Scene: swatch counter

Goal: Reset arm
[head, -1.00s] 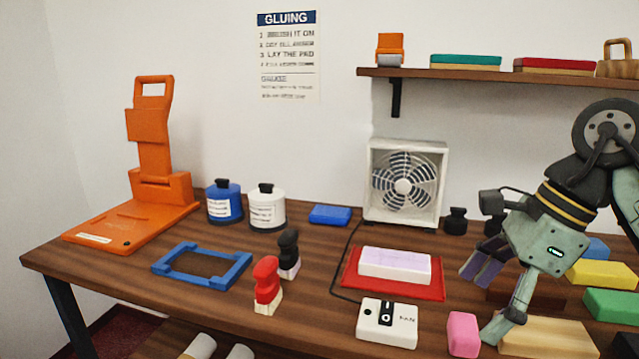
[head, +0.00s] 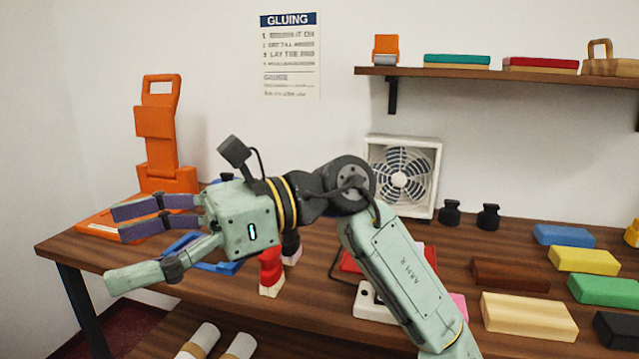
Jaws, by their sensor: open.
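My gripper (head: 114,252) reaches out to the left over the left part of the counter. Its fingers are spread wide, with two purple-padded fingers above and a pale green one below. Nothing is between them. It hangs in front of the orange press (head: 157,135) and the blue frame (head: 222,267), hiding part of each. My arm crosses the middle of the view and covers most of the red tray (head: 350,263) and part of the white fan switch box (head: 371,305).
A white fan (head: 402,178) stands at the back. Coloured blocks, such as a yellow one (head: 584,261), lie on the right. A shelf (head: 480,73) hangs above.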

